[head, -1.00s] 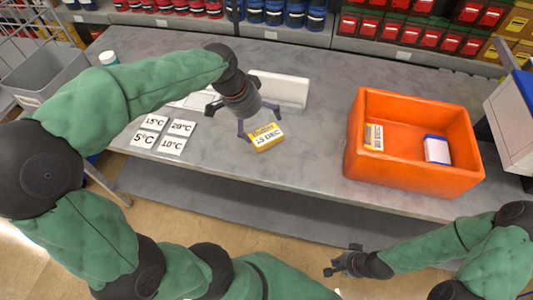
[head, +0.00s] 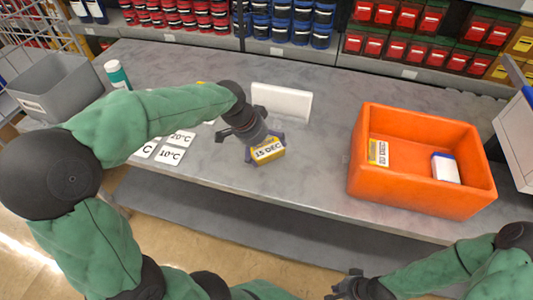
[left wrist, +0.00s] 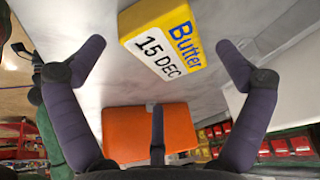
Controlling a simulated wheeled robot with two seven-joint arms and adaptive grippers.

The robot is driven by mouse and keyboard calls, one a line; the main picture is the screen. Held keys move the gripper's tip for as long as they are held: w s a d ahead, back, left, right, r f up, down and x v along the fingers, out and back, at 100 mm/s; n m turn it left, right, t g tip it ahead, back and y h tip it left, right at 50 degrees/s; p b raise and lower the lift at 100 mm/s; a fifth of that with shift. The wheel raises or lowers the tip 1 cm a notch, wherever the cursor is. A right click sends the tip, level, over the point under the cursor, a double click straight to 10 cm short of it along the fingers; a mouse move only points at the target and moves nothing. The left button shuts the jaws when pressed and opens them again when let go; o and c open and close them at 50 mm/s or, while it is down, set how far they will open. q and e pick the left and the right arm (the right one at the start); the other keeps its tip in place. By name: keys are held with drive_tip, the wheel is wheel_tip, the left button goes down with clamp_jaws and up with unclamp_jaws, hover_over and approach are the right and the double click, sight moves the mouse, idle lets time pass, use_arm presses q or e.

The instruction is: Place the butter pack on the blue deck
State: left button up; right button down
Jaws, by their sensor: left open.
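The butter pack (head: 268,151), yellow and white and marked "15 DEC", lies on the grey table. In the left wrist view the pack (left wrist: 165,40) reads "Butter" and lies ahead, between the spread fingers. My left gripper (head: 264,148) is open above and around the pack, with no grip visible. My right gripper (head: 343,286) is low at the front, away from the table objects, with its fingers apart.
An orange crate (head: 420,195) at the right holds a "20 DEC" pack (head: 378,151) and a white-and-blue box (head: 445,168). A white block (head: 282,102) stands behind my left gripper. Temperature cards (head: 170,155) lie left. Shelves of jars and bins line the back.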

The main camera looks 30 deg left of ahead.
sight(267, 151)
use_arm(q)
drive_tip(key=shift+b+x, duration=0.4)
drive_tip(key=shift+x, duration=0.95)
drive_tip(key=shift+f, duration=0.2)
drive_tip(key=c, duration=1.3)
